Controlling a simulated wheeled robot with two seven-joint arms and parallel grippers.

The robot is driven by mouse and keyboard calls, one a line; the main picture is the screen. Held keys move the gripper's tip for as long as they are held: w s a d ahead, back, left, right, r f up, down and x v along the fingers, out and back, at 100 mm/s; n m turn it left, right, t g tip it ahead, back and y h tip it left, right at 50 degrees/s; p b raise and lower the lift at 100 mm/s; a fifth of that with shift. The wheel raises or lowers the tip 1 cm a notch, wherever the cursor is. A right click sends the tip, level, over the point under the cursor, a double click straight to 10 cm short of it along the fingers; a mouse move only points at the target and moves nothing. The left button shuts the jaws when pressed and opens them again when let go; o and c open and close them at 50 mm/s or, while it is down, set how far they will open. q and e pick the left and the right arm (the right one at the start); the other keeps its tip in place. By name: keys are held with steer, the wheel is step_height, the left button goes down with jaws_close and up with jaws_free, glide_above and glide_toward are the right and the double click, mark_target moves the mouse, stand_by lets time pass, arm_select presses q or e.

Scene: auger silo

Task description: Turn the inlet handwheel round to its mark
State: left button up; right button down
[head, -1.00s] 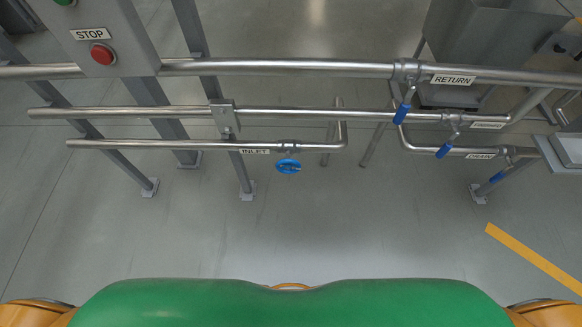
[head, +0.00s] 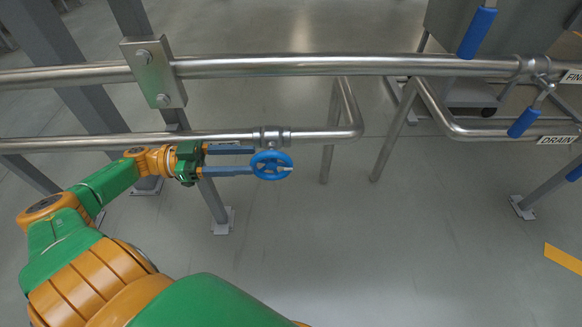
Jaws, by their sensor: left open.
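The blue inlet handwheel (head: 271,165) hangs under its valve on the lower pipe, in the middle of the head view. A small pale piece shows at its right edge; I cannot tell if this is the mark. My left gripper (head: 254,160) comes in from the left, level with the wheel. Its two blue-grey fingers are apart, with their tips at the wheel's left rim. I cannot tell whether they touch it. The INLET label is not visible now. My right gripper is out of view.
A thicker pipe (head: 330,65) runs across above the wheel. Blue-handled valves stand at the right, one by the DRAIN label (head: 556,140). A grey post foot (head: 222,222) stands on the floor below. The space right of and below the wheel is free.

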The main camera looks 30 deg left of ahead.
mark_target(290, 159)
arm_select(q)
steer(key=x, duration=0.6)
steer(key=shift+d+r, duration=0.1)
steer(key=shift+d, duration=0.05)
jaws_close()
